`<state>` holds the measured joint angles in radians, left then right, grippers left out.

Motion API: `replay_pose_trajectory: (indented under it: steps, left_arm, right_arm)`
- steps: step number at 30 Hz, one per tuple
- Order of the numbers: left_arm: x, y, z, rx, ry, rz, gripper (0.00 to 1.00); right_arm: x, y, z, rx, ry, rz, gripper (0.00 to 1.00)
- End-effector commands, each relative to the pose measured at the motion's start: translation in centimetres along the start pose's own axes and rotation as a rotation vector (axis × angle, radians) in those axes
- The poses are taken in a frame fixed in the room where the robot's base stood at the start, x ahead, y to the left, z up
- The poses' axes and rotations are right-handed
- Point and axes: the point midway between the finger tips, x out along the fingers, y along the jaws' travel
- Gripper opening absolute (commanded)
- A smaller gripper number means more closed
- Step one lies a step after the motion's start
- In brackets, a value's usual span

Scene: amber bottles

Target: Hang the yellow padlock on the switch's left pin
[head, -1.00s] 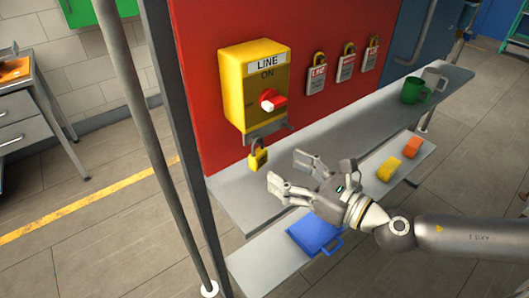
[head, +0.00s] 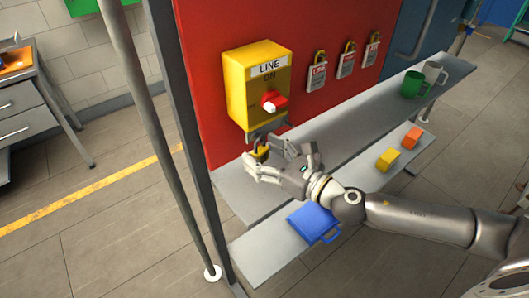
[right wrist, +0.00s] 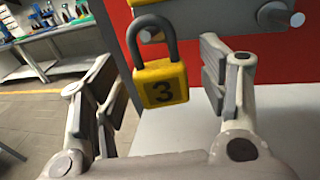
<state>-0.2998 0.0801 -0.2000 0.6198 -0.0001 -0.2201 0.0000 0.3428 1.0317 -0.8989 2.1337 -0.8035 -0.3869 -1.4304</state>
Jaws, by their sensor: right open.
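The yellow padlock (right wrist: 165,86), marked 3 and with a dark shackle, hangs upright below the yellow switch box (head: 258,85). In the right wrist view the end of the left pin (right wrist: 151,35) shows inside the shackle loop; the right pin (right wrist: 280,17) is bare. In the head view the padlock (head: 262,154) is partly hidden by my fingers. My right gripper (head: 264,158) is open, its fingers on either side of the padlock. The right wrist view shows gaps between the fingers (right wrist: 160,80) and the body. My left gripper is not in view.
Padlocks with white tags (head: 317,75) hang on the red panel to the right. The grey shelf (head: 350,125) below holds a green mug (head: 413,84) and a grey mug. A lower shelf holds a blue container (head: 312,222), a yellow block (head: 387,160) and an orange block.

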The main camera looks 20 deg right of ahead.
Motion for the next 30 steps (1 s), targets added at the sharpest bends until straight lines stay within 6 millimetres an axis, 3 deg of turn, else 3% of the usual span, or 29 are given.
replay_pose_trajectory:
  steps: [2,13,30]
  left_arm:
    - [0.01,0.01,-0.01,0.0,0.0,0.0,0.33]
    - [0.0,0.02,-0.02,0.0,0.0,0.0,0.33]
    - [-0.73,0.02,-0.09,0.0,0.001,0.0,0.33]
  right_arm:
    - [-0.01,0.0,0.0,0.0,0.0,0.0,0.63]
    - [-0.03,-0.02,0.01,0.0,0.0,0.0,0.15]
    - [0.74,-0.21,0.44,0.0,-0.002,-0.001,0.15]
